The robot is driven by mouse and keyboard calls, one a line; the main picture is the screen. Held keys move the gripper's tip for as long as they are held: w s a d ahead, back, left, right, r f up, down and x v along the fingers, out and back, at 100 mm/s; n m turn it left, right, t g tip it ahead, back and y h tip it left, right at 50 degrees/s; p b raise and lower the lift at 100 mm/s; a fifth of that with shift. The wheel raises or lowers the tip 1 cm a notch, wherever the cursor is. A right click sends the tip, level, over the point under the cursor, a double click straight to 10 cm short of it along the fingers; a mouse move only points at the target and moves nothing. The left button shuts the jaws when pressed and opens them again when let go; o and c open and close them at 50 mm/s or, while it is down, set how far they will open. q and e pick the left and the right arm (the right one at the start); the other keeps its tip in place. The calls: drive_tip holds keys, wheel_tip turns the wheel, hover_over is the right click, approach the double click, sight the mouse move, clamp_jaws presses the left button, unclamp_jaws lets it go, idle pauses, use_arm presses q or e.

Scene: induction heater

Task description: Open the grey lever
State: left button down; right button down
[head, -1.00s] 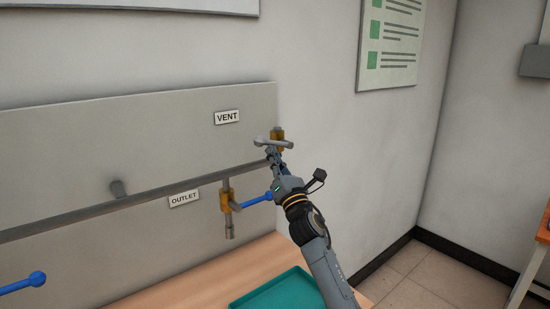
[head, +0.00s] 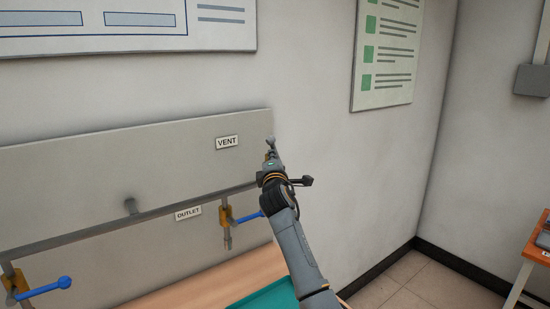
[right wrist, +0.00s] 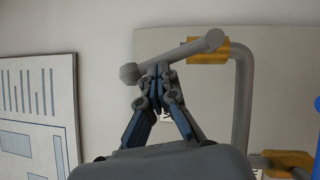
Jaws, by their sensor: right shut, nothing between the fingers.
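The grey lever (right wrist: 180,58) is a round bar with knobbed ends, joined to a brass valve body (right wrist: 207,50) on a grey pipe. In the right wrist view it lies slightly slanted, running left from the valve. In the head view only its upper end (head: 271,141) shows, pointing up above my right gripper, which hides the valve. My right gripper (head: 272,158) is shut and empty. In the right wrist view its closed fingertips (right wrist: 158,70) are at the lever's lower edge near its left end; I cannot tell whether they touch. My left gripper is not in view.
A grey panel (head: 80,165) carries a VENT label (head: 227,142) and an OUTLET label (head: 188,213). Blue-handled valves (head: 45,288) (head: 248,217) stand along the pipe, one just left of my right arm. A teal tray (head: 265,300) lies below.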

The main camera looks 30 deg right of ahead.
drive_tip(key=shift+w+d+r+p, duration=0.1)
drive_tip(key=shift+d+r+p, duration=0.2)
drive_tip(key=shift+d+p, duration=0.15)
drive_tip(key=shift+w+d+r+p, duration=0.1)
drive_tip(key=shift+d+r+p, duration=0.25)
drive_tip(key=shift+d, duration=0.2)
drive_tip(key=shift+f, duration=0.1)
